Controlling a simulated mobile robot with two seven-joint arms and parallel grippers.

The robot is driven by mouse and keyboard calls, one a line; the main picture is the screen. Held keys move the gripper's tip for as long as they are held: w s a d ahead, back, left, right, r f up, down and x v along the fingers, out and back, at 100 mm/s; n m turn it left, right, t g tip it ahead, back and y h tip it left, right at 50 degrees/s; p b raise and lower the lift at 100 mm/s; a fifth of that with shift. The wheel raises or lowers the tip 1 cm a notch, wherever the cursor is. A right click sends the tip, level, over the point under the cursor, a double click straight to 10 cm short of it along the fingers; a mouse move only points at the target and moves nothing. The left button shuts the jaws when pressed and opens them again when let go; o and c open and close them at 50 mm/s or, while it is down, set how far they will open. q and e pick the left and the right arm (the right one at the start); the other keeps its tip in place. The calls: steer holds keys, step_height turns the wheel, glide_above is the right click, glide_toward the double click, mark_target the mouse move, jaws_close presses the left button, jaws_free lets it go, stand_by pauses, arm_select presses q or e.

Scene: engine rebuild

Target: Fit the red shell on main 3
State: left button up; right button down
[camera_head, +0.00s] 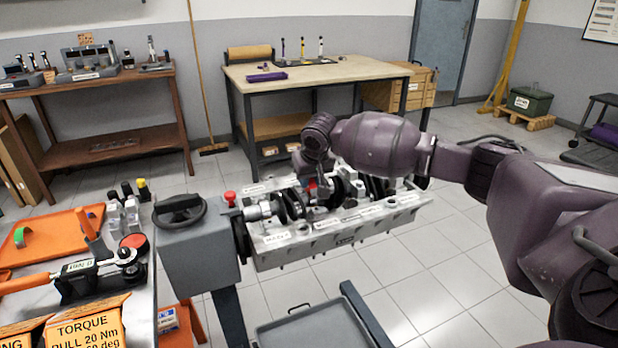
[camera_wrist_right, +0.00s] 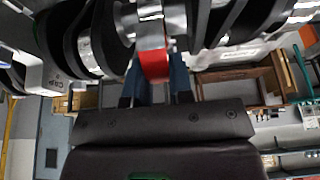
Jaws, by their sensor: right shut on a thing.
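The engine block (camera_head: 335,233) lies on a stand with its crankshaft (camera_head: 265,210) along the top. My right gripper (camera_head: 312,186) reaches down over the middle of the crankshaft, partly hidden by its own wrist. In the right wrist view its two blue fingers (camera_wrist_right: 156,88) are shut on the red shell (camera_wrist_right: 154,66). The red shell is right beside a bright journal (camera_wrist_right: 150,22), between dark crank webs. I cannot tell whether it is seated, or which main this is. My left gripper is not in view.
A grey stand head with a black handwheel (camera_head: 180,211) and a red knob (camera_head: 230,197) is at the block's left end. An orange tray (camera_head: 50,245) and a torque wrench (camera_head: 95,270) lie on the left bench. A grey tray (camera_head: 318,328) sits below the block.

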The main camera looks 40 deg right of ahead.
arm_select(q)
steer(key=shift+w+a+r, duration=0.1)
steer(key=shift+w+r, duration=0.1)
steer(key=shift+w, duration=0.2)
arm_select(e)
steer(key=shift+f, duration=0.25)
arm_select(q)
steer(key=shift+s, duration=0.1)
arm_select(e)
steer(key=shift+f, duration=0.2)
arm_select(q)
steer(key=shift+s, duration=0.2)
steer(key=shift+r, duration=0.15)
arm_select(e)
steer(key=shift+r, duration=0.15)
arm_select(q)
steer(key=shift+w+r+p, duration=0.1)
steer(key=shift+p, duration=0.2)
arm_select(e)
steer(key=shift+r, duration=0.15)
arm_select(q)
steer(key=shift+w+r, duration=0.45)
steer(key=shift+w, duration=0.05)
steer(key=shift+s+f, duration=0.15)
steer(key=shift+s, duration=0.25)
arm_select(e)
steer(key=shift+f, duration=0.25)
